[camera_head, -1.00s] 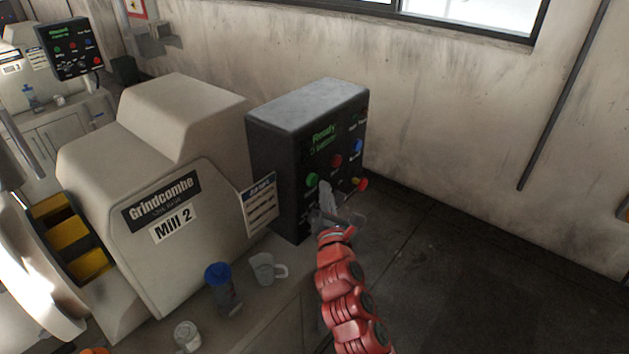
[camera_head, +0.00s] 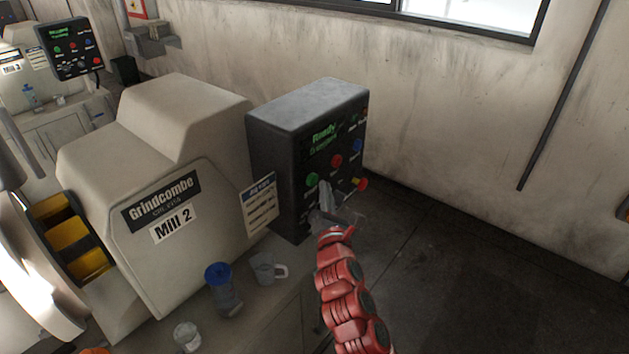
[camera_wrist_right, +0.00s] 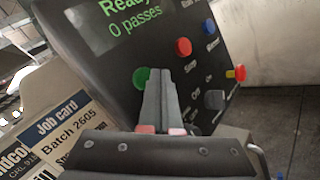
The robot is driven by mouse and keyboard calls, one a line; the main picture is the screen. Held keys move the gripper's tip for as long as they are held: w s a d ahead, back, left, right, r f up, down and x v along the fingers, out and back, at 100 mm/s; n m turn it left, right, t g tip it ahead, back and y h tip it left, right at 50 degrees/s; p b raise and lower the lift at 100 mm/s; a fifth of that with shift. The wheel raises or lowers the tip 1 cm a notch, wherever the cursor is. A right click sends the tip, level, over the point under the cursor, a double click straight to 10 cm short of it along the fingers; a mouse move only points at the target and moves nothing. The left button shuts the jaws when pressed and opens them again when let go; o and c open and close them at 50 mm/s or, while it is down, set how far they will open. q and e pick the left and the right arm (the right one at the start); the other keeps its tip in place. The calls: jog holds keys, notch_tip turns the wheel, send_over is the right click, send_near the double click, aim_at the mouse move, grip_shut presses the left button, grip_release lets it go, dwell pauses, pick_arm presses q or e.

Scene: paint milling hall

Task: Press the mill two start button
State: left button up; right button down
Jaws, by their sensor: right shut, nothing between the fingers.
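The mill two control box (camera_head: 275,150) is a dark panel standing at the right end of Mill 2 (camera_head: 150,230). Its green button (camera_head: 312,179), which I take as the start button, shows at the panel's left side; the wrist view shows it too (camera_wrist_right: 141,77). Its screen (camera_wrist_right: 125,18) reads "Ready, 0 passes". My right gripper (camera_head: 323,187) is shut and empty, in front of the panel. In the wrist view its fingertips (camera_wrist_right: 158,73) overlap the green button's right edge. I cannot tell whether they touch it. My left gripper is out of view.
A red button (camera_wrist_right: 184,47), blue button (camera_wrist_right: 211,26), grey knob (camera_wrist_right: 214,99) and red-and-yellow stop button (camera_wrist_right: 238,73) share the panel. A job card (camera_head: 259,205) hangs left of it.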

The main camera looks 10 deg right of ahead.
jog(key=shift+w+a, duration=0.1)
jog(key=shift+w+a, duration=0.15)
jog(key=shift+w, duration=0.1)
dwell(0.3)
jog(key=shift+w+a+b, duration=0.3)
jog(key=shift+w+b, duration=0.05)
jog(key=shift+b, duration=0.15)
dwell(0.6)
jog(key=shift+d, duration=0.1)
jog(key=shift+s+d+p, duration=0.35)
jog(key=shift+s+d, duration=0.1)
jog(key=shift+s, duration=0.25)
